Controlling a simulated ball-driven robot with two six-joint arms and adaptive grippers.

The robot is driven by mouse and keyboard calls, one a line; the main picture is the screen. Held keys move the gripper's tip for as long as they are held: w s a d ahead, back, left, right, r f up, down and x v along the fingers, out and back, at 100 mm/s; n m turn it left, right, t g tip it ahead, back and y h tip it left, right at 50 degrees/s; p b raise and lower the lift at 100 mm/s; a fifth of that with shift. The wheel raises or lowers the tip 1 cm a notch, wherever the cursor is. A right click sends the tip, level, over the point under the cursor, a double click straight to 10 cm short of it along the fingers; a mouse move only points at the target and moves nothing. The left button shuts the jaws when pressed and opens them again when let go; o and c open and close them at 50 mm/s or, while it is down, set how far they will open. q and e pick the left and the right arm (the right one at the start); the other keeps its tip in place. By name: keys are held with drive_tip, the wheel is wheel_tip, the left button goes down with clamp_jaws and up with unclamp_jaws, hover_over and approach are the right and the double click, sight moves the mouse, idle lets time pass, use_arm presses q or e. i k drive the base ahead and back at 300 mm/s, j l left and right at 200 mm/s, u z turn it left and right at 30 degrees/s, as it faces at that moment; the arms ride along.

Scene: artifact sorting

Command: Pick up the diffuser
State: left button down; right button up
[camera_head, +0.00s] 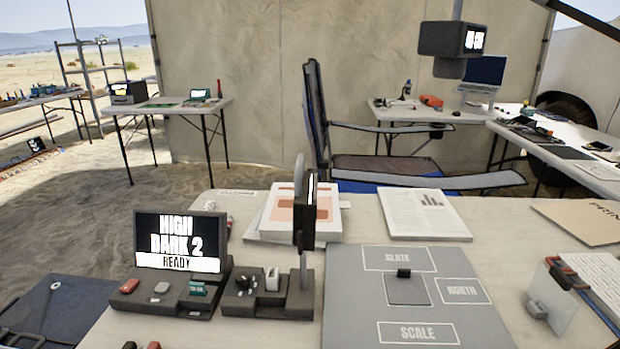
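No object in view is labelled as a diffuser. A dark upright device (305,212) with a lit strip and a rounded grey top stands on a dark stand (270,300) at the table's middle. Neither of my grippers shows in this view.
A screen unit (178,242) reading "HIGH DARK 2 READY" stands left. Papers (425,214) lie behind. A folding chair (390,165) stands beyond the table.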

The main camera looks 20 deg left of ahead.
sight(552, 287)
drive_tip(key=l+u, duration=0.15)
drive_tip(key=u, duration=0.2)
drive_tip(key=l+u, duration=0.15)
drive_tip(key=u, duration=0.2)
drive_tip(key=l+u, duration=0.15)
drive_tip(key=u, duration=0.2)
drive_tip(key=k+l+u, duration=0.2)
drive_tip(key=l, duration=0.3)
drive_tip(key=k+l+u, duration=0.2)
drive_tip(key=l, duration=0.25)
drive_tip(key=k+l+u, duration=0.2)
drive_tip(key=k+l, duration=0.45)
drive_tip(key=i, duration=0.5)
